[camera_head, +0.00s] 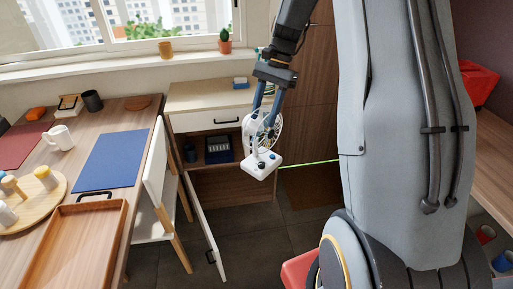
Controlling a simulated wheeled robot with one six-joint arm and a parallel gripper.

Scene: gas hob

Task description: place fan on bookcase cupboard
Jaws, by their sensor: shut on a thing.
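My gripper (264,104) reaches down from the top centre and is shut on a white fan (261,166). The fan hangs in the air, its square base with small knobs at the bottom and its round cage above. It is in front of the right side of the bookcase cupboard (193,98); I cannot tell the gap in depth. The cupboard has a pale top, a white drawer with a dark handle, and an open compartment below. A dark box (219,157) and a dark cup (189,153) are in the compartment. The fan hides part of the cupboard's right edge.
A white door (205,232) stands open in front of the cupboard. A white chair (156,172) is left of it, by the table (117,106) with a blue mat, mug and trays. A blue item (240,83) sits on the cupboard top, which is otherwise mostly clear.

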